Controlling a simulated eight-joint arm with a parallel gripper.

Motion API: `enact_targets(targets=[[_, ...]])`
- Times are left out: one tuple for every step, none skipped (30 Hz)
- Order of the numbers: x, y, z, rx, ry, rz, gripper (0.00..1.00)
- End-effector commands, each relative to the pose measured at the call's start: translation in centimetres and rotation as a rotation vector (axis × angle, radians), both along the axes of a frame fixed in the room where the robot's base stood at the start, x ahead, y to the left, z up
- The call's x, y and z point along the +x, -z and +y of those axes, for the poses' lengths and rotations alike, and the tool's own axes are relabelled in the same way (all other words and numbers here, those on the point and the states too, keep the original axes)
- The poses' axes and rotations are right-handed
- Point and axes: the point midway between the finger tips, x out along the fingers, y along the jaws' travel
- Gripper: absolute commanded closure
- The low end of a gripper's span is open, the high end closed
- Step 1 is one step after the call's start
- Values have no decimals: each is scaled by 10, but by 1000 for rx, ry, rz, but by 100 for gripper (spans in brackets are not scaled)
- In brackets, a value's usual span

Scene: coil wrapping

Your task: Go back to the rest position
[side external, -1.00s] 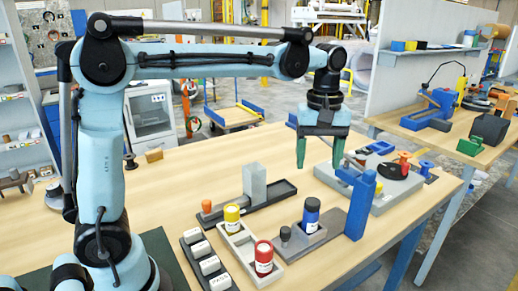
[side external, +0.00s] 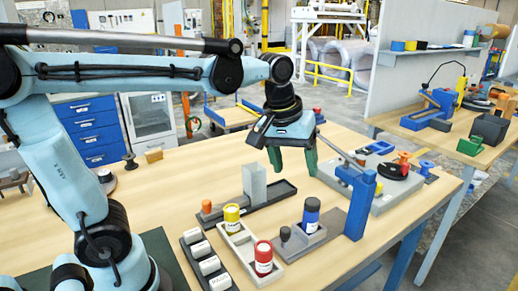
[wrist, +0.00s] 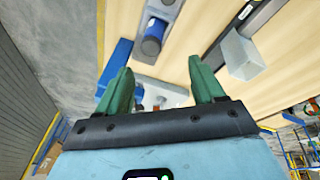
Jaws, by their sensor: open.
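My gripper (side external: 292,160) hangs above the back part of the wooden table, with its two green fingers spread apart and nothing between them. In the wrist view my gripper (wrist: 160,85) also shows open and empty. In the side view it is above and behind the black tray with the grey block (side external: 255,183), and left of the grey winding station (side external: 378,200). The blue post (side external: 360,208) stands upright at the front of that station, with a thin rod slanting from its top toward my gripper.
A blue spool (side external: 311,216) stands in a grey holder. White labelled blocks (side external: 209,265) sit in a dark rack. The table's back left is mostly clear.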

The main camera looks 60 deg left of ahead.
Motion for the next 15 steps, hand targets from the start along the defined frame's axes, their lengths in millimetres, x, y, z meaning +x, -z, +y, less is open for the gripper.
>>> enact_targets(targets=[[-11, 6, 2, 16, 55, -40, 32], [-16, 9, 3, 29, 92, -65, 32], [-22, 14, 5, 47, 141, -98, 32], [-27, 17, 6, 62, 176, -122, 32], [-32, 21, 7, 78, 212, -147, 32], [-38, 27, 8, 99, 256, -178, 32], [-42, 31, 9, 116, 289, -200, 32], [-46, 35, 10, 132, 319, -222, 32], [-50, 40, 10, 154, 356, -248, 32], [-53, 43, 11, 169, 381, -264, 32], [-56, 46, 11, 183, 404, -281, 32], [-59, 50, 12, 201, 431, -298, 32], [-61, 53, 12, 213, 447, -310, 32], [-62, 55, 13, 223, 463, -319, 32], [-64, 57, 13, 234, 478, -330, 32]])
